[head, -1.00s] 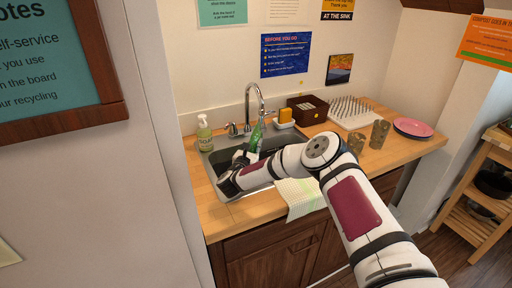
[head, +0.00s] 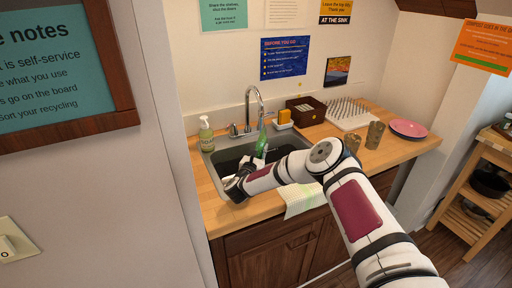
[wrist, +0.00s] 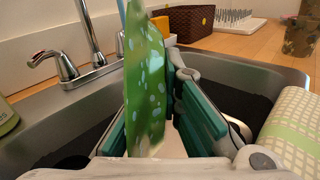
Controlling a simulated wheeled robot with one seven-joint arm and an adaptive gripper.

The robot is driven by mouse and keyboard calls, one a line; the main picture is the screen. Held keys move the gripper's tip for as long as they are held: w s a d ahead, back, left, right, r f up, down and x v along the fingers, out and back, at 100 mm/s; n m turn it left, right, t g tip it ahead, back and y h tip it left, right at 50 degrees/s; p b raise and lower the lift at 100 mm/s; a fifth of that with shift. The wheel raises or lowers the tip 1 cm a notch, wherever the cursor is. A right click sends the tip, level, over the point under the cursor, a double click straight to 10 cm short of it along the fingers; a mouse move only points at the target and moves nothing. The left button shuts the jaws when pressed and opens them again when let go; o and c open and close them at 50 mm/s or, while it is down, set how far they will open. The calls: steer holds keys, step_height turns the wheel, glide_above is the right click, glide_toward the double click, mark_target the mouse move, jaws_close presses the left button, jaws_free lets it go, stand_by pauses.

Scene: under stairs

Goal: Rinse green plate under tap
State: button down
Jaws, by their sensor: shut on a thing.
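The green plate (wrist: 146,85) stands on edge between the two green-padded fingers in the wrist view, with pale spots on its face. My gripper (wrist: 165,115) is shut on it. In the head view the plate (head: 261,142) shows as a narrow green sliver over the sink (head: 222,158), just below the tap's spout. The chrome tap (head: 250,100) curves up behind the sink; in the wrist view its neck (wrist: 89,30) rises left of the plate. I cannot tell whether water runs. My arm hides part of the basin.
A soap bottle (head: 206,134) stands left of the tap, a sponge (head: 285,116) right of it. A brown box (head: 306,110), drying rack (head: 347,115), two tumblers (head: 374,135) and a pink plate (head: 409,128) are further right. A checked towel (head: 301,200) hangs over the front edge.

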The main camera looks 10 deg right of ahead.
steer(key=shift+s+d+r+p, duration=0.1)
steer(key=shift+s+d+p, duration=0.45)
steer(key=shift+s, duration=0.3)
steer(key=shift+s+d+p, duration=0.5)
steer(key=shift+s+p, duration=0.05)
steer(key=shift+s, duration=0.3)
steer(key=s+d+r+p, duration=0.2)
steer(key=s+r, duration=0.2)
steer(key=shift+d+p, duration=0.35)
stand_by(0.4)
